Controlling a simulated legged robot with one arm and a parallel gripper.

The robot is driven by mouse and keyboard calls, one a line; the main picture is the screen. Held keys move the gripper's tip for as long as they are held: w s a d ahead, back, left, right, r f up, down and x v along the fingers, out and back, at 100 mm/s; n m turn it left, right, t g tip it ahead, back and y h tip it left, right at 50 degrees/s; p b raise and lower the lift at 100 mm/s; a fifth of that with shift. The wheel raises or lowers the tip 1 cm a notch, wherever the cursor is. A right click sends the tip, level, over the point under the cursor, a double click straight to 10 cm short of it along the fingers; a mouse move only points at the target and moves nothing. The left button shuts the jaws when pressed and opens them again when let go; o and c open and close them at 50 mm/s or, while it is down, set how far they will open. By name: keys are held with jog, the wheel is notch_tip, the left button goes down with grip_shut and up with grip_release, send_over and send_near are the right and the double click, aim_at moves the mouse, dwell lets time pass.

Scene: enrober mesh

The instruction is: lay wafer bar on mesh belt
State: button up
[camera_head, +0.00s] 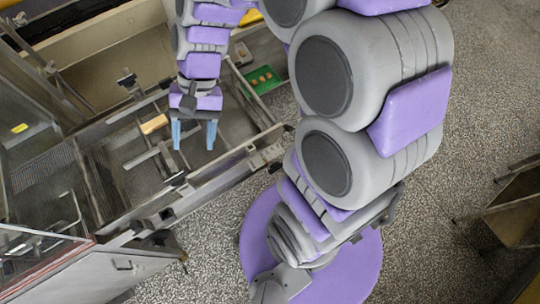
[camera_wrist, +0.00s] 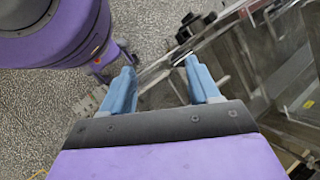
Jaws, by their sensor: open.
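My gripper (camera_head: 193,140) hangs over the metal frame with its two blue fingers apart and nothing between them. In the wrist view the open fingers (camera_wrist: 161,75) point to the metal rails. A tan block (camera_head: 154,124), which looks like a wafer bar, lies on the frame just left of my gripper, apart from the fingers. A green tray (camera_head: 250,84) with small tan pieces lies to the upper right of my gripper. A fine grey mesh surface (camera_head: 40,168), seemingly the mesh belt, shows at the left, partly behind clear panels. No bar is recognizable in the wrist view.
Metal rails (camera_head: 205,178) run diagonally around the frame beneath my gripper. A clear-panelled housing (camera_head: 35,255) stands at the lower left. Speckled floor (camera_head: 225,220) lies open in front of the rails. A brown bin (camera_head: 510,208) stands at the right edge.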

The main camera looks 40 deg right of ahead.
jog(key=s+d+n+t+h, duration=0.1)
jog(key=s+d+n+h, duration=0.1)
jog(key=s+d, duration=0.3)
jog(key=s+d+r+n+t+h, duration=0.1)
jog(key=s+d+n+h, duration=0.1)
jog(key=s, duration=0.7)
jog(key=d+h, duration=0.1)
jog(key=d, duration=0.1)
jog(key=shift+s+d+n+h, duration=0.15)
jog(key=shift+d+n+h, duration=0.15)
jog(key=shift+d, duration=0.05)
jog(key=shift+f+b, duration=1.2)
jog(key=shift+b, duration=0.05)
